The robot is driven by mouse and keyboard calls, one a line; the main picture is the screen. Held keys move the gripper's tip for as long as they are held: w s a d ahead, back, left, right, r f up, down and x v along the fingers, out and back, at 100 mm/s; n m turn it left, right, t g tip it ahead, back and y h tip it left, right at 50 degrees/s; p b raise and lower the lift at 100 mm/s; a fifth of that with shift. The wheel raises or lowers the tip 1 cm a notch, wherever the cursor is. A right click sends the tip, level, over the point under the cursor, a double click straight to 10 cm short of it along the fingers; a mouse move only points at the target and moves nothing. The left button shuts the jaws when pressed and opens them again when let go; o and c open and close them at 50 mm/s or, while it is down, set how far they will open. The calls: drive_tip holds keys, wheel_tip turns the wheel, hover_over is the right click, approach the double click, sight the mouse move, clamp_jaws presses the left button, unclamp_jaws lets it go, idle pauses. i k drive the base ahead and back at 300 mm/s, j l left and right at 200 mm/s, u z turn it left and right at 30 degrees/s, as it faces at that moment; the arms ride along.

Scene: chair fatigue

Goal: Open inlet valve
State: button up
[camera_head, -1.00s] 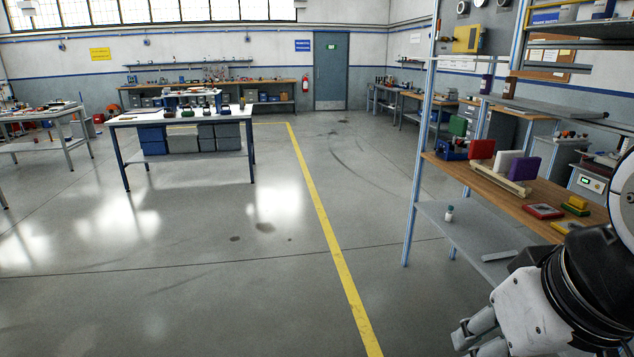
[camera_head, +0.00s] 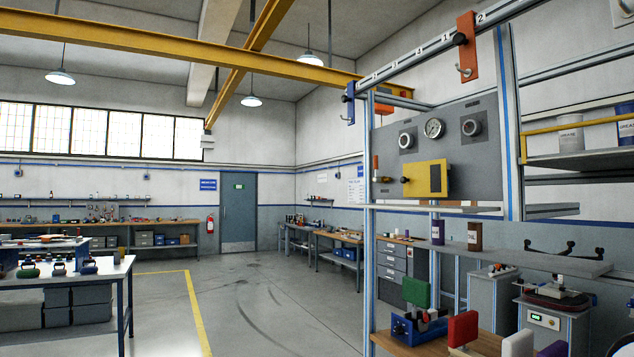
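A grey panel (camera_head: 462,170) is mounted on the blue-and-grey frame of the workbench at the right. It carries a round white-faced gauge (camera_head: 434,128) between two round dark fittings, a left one (camera_head: 406,140) and a right one (camera_head: 472,127). A yellow box (camera_head: 426,179) with a dark face and a small dark knob on its left side sits below. An orange-handled part (camera_head: 376,165) stands at the panel's left edge. No label readable here tells which part is the inlet valve. My gripper is out of view.
A shelf (camera_head: 440,208) juts out below the panel. A wooden bench top (camera_head: 400,345) holds a blue vise-like device (camera_head: 418,328) and coloured blocks. Hooks hang from the top rail (camera_head: 415,52). Open floor (camera_head: 265,310) lies to the left, before a white table (camera_head: 90,272).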

sight(376, 167)
drive_tip(key=i+j+z, duration=0.2)
drive_tip(key=i, duration=0.2)
drive_tip(key=i+j+z, duration=0.1)
drive_tip(key=i+j, duration=0.15)
drive_tip(key=i+j+z, duration=0.1)
drive_tip(key=j, duration=0.25)
drive_tip(key=i+j+z, duration=0.1)
drive_tip(key=i+j, duration=0.25)
drive_tip(key=i+j+z, duration=0.1)
drive_tip(key=j, duration=0.25)
drive_tip(key=i+j+z, duration=0.1)
drive_tip(key=i+j, duration=0.2)
drive_tip(key=i+j+z, duration=0.1)
drive_tip(key=j, duration=0.35)
drive_tip(key=i+j+z, duration=0.1)
drive_tip(key=i+j, duration=0.15)
drive_tip(key=j, duration=0.15)
drive_tip(key=i+j+z, duration=0.1)
drive_tip(key=j, duration=0.3)
